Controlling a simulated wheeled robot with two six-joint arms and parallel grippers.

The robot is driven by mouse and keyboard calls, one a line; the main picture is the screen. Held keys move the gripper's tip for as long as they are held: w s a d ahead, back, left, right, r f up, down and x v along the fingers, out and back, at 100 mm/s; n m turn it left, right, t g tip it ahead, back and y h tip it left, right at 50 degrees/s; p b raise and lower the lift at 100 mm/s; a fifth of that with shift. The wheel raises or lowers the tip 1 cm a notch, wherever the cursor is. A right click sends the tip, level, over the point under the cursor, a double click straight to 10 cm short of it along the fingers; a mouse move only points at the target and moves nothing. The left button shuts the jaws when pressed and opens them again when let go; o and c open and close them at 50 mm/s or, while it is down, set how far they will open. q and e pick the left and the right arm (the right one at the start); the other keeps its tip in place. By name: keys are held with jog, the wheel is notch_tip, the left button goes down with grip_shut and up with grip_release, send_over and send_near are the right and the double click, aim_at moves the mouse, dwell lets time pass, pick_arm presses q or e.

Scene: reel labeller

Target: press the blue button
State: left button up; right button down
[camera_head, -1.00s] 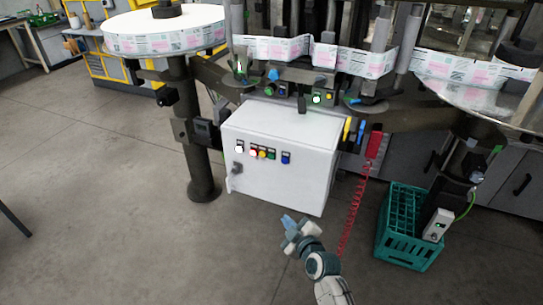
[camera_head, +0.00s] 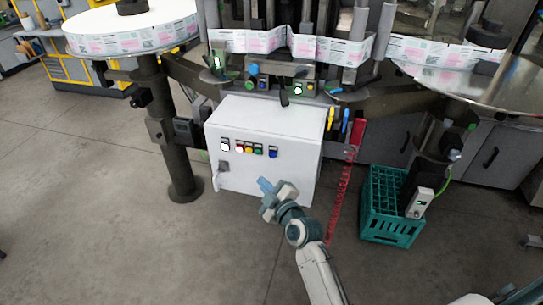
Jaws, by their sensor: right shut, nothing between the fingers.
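The blue button (camera_head: 273,152) is at the right end of the row on the front of the white control box (camera_head: 240,180). White, red, yellow and green buttons sit to its left. My right gripper (camera_head: 264,184) is shut and empty, with its blue fingertips pointing up and left. In the picture it is just below the blue button and overlaps the lower front of the box. I cannot tell how far it is from the box face. My left gripper is out of view.
A teal crate (camera_head: 392,238) stands on the floor to the right. A red coiled cord (camera_head: 340,200) hangs between box and crate. A dark post (camera_head: 178,150) stands left of the box. A smaller control panel (camera_head: 275,84) is above the box. The floor at left is clear.

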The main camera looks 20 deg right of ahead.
aim_at(272, 155)
jog(key=w+d, duration=0.4)
jog(key=w, duration=0.2)
jog(key=shift+w+d+b, duration=0.25)
jog(key=shift+w+b, duration=0.05)
jog(key=shift+b, duration=0.05)
dwell(1.5)
jog(key=shift+w+d+b, duration=0.25)
jog(key=shift+w+b, duration=0.1)
jog(key=shift+b, duration=0.05)
dwell(0.3)
